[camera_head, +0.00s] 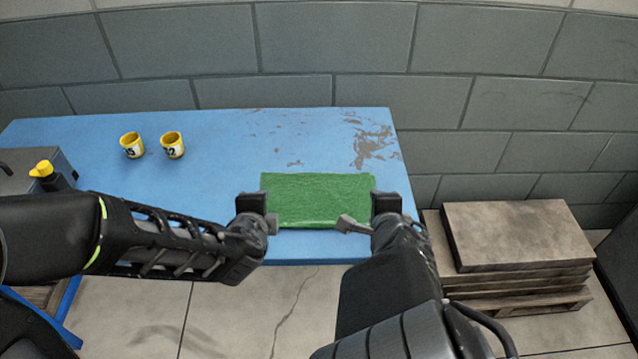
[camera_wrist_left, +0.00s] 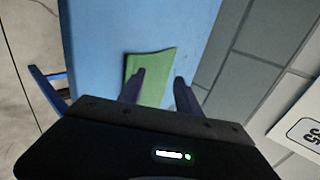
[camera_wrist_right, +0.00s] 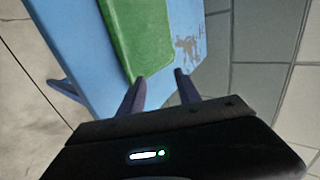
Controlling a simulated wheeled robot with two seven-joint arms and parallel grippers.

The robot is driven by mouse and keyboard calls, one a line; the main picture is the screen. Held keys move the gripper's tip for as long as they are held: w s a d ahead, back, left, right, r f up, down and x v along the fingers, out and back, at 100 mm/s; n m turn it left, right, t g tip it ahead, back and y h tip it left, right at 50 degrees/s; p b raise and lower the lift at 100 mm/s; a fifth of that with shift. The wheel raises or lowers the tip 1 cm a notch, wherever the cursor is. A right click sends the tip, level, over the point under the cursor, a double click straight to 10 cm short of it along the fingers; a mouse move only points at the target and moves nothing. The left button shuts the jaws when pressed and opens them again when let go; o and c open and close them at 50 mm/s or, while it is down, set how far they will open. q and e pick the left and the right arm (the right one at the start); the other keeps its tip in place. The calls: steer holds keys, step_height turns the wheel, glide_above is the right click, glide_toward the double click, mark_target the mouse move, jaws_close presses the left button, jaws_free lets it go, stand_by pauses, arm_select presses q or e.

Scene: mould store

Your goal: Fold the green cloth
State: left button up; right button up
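The green cloth (camera_head: 318,198) lies flat as a rectangle on the blue table (camera_head: 225,165), near its front edge. My left gripper (camera_head: 263,211) is open at the cloth's left near corner. In the left wrist view the cloth (camera_wrist_left: 152,75) shows beyond and between the parted fingers (camera_wrist_left: 158,80). My right gripper (camera_head: 369,212) is open at the cloth's right near corner. In the right wrist view the cloth (camera_wrist_right: 140,35) reaches close to the left fingertip of the parted fingers (camera_wrist_right: 160,78). I cannot tell whether either gripper touches the cloth.
Two yellow numbered cups (camera_head: 132,145) (camera_head: 173,145) stand at the back left of the table. Boards on a pallet (camera_head: 515,235) stand on the floor at right. A block wall (camera_head: 335,40) is behind.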

arm_select(q)
steer(key=r, duration=0.1)
steer(key=s+r, duration=0.1)
steer(key=r, duration=0.3)
steer(key=shift+s, duration=0.25)
arm_select(e)
steer(key=r, duration=0.2)
steer(key=s+r, duration=0.1)
steer(key=r, duration=0.2)
steer(key=shift+s, duration=0.2)
arm_select(q)
steer(key=shift+r, duration=0.1)
